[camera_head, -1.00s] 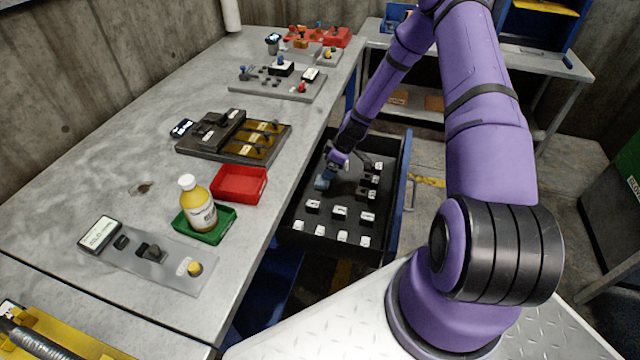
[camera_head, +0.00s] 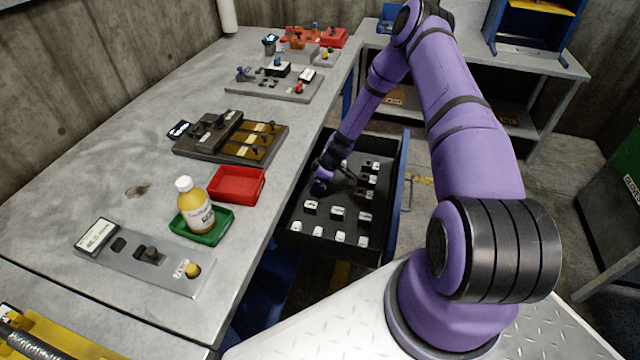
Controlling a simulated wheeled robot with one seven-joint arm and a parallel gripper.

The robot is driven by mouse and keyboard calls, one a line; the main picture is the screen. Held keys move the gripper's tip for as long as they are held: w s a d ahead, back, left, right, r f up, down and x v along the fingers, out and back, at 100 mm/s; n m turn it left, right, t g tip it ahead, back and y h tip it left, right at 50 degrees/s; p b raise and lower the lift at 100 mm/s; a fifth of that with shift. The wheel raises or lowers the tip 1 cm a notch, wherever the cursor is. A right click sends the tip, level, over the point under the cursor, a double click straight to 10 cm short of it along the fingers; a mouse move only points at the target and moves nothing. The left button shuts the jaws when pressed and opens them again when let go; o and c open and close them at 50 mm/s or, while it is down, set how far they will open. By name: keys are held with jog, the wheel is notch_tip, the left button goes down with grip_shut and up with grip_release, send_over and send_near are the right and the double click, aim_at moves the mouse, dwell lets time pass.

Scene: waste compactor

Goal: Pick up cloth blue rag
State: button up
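My gripper (camera_head: 321,184) is down inside the open drawer (camera_head: 396,165), near its left wall. Its fingers are small, dark and partly hidden by my wrist. I cannot tell whether they are open or shut. The cloth blue rag is not clearly visible now. A dark bluish patch shows at the fingertips, where a blue piece lay a second ago. I cannot tell whether it is the rag or part of the gripper, or whether anything is held.
Several small white-topped blocks (camera_head: 337,213) stand in the drawer close to the gripper. The grey workbench (camera_head: 80,165) borders the drawer on the left. It bears a red tray (camera_head: 237,184), a green tray (camera_head: 203,237) with a yellow bottle (camera_head: 195,207), and control panels.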

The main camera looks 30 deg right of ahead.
jog(key=c, duration=1)
jog(key=shift+r, duration=0.15)
